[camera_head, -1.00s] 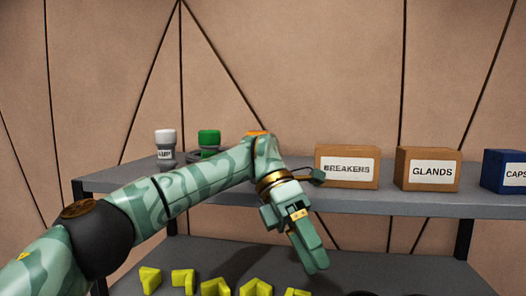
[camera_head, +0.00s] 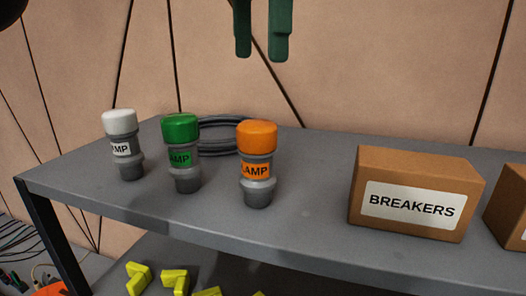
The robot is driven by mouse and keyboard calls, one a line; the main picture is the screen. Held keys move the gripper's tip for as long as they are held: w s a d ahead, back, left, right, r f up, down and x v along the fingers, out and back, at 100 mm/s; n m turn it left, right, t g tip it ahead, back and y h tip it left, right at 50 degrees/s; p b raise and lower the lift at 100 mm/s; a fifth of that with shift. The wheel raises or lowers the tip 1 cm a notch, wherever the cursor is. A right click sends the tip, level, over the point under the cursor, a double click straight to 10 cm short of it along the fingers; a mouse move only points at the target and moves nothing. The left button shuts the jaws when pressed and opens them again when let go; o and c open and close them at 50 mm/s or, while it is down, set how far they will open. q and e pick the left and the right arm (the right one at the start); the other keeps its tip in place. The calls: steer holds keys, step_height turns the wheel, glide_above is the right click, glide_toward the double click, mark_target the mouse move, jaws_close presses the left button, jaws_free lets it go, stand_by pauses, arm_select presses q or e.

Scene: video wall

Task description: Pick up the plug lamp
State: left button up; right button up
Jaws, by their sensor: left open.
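Three plug lamps stand upright in a row on the grey upper shelf (camera_head: 310,220): one with a white cap (camera_head: 121,146), one with a green cap (camera_head: 183,152) and one with an orange cap (camera_head: 257,163). Each has a grey body and a label reading LAMP, partly cut off by the curve. My left gripper (camera_head: 262,48) hangs at the top edge, fingers down and apart, with nothing between them. In the picture it is above the orange lamp and clear of it. Most of its arm is out of view. My right gripper is not in view.
A cardboard box marked BREAKERS (camera_head: 415,163) stands right of the orange lamp, with bare shelf between. Another box (camera_head: 507,206) is cut off at the right edge. A coiled grey cable (camera_head: 228,122) lies behind the lamps. Yellow pieces (camera_head: 137,278) lie on the lower shelf.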

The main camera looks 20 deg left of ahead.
mark_target(257, 146)
arm_select(q)
step_height(257, 146, down, 9)
steer(key=shift+a+r, duration=0.1)
steer(key=shift+a, duration=0.05)
steer(key=f, duration=0.4)
steer(key=shift+s+f, duration=0.25)
steer(key=shift+s, duration=0.15)
steer(key=shift+w+f, duration=0.25)
steer(key=shift+f, duration=0.15)
steer(key=shift+s, duration=0.15)
steer(key=c, duration=1.2)
